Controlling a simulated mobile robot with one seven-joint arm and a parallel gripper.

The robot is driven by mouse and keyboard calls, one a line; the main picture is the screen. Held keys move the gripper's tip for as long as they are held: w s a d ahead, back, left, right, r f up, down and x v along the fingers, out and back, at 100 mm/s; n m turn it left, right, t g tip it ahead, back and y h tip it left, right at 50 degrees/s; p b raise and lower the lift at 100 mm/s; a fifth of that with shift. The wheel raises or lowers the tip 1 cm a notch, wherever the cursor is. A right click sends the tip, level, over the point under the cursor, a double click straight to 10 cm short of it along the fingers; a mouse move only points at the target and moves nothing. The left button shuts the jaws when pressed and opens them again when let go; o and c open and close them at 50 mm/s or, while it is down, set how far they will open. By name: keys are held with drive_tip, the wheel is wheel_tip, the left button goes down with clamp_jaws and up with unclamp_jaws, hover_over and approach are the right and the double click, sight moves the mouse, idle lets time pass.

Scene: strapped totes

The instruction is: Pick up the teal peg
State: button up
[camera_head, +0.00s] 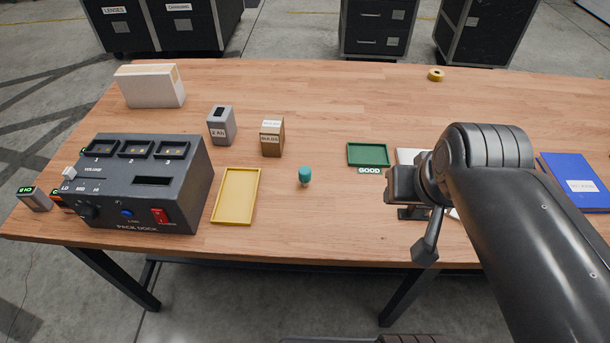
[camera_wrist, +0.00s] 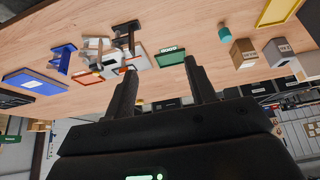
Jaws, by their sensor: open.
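The teal peg (camera_head: 305,175) stands upright on the wooden table, right of the yellow tray (camera_head: 237,196), with a paler lower end. It also shows small near the top of the wrist view (camera_wrist: 224,33). My gripper (camera_wrist: 160,72) is open, with its two dark fingers apart and nothing between them. In the head view my arm reaches in from the right, and its end is over the table to the right of the peg, well apart from it. The fingertips are not clear there.
A green tray (camera_head: 368,154) marked GOOD lies between the peg and my arm. A grey pack dock (camera_head: 150,185) stands at the left. A cardboard box (camera_head: 272,138) and a grey box (camera_head: 221,126) stand behind the peg. A blue binder (camera_head: 575,182) lies at the right.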

drive_tip(key=shift+o, duration=0.4)
drive_tip(key=g, duration=0.6)
hover_over(305, 170)
wheel_tip(305, 170, down, 9)
drive_tip(key=shift+a+f, duration=0.15)
drive_tip(key=shift+f, duration=0.2)
wheel_tip(305, 170, down, 10)
drive_tip(key=shift+f, duration=0.15)
drive_tip(key=shift+c, duration=0.2)
drive_tip(key=c, duration=1.1)
